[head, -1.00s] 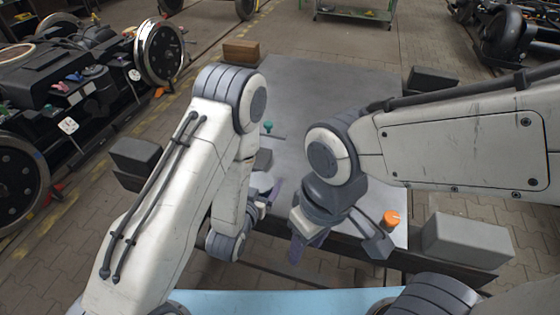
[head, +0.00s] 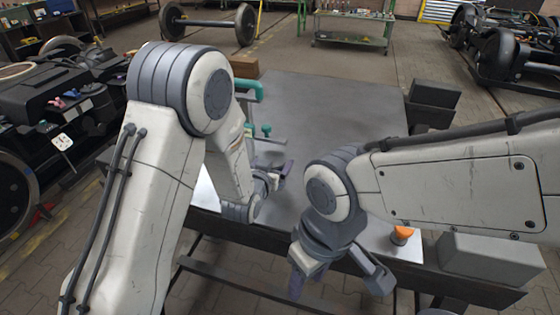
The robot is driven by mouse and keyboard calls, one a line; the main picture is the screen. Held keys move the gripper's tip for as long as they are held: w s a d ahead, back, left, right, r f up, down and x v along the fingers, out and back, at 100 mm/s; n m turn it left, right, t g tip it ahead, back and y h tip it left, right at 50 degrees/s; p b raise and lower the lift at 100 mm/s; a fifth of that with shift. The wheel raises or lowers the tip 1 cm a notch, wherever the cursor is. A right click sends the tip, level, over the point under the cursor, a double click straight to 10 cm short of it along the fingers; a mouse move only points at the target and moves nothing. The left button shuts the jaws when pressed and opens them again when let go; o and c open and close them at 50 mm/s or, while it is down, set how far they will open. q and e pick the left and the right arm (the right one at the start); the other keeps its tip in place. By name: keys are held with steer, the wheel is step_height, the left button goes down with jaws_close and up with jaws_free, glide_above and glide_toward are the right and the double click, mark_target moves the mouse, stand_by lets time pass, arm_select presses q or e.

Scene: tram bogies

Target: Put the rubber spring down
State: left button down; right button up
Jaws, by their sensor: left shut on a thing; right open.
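My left gripper (head: 275,180) is above the near left part of the grey metal table (head: 330,110). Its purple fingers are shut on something. The held thing, taken to be the rubber spring, is mostly hidden behind my own wrist and fingers, so I cannot make out its shape or whether it touches the table. My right gripper (head: 336,277) is open and empty, low in front of the table's near edge, with its two fingers wide apart.
A teal clamp-like tool (head: 254,88) and a small green knob (head: 266,130) are beyond my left gripper. An orange-topped item (head: 401,235) is at the near right corner. Grey blocks (head: 490,258) flank the table. Its middle and far right are clear.

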arm_select(q)
steer(key=w, duration=0.2)
steer(key=w+d, duration=0.1)
steer(key=w, duration=0.1)
steer(key=shift+d+r, duration=0.1)
steer(key=shift+d, duration=0.1)
steer(key=shift+w, duration=0.2)
steer(key=shift+f+b, duration=1.05)
steer(key=shift+f, duration=1)
jaws_free()
steer(key=shift+r, duration=0.15)
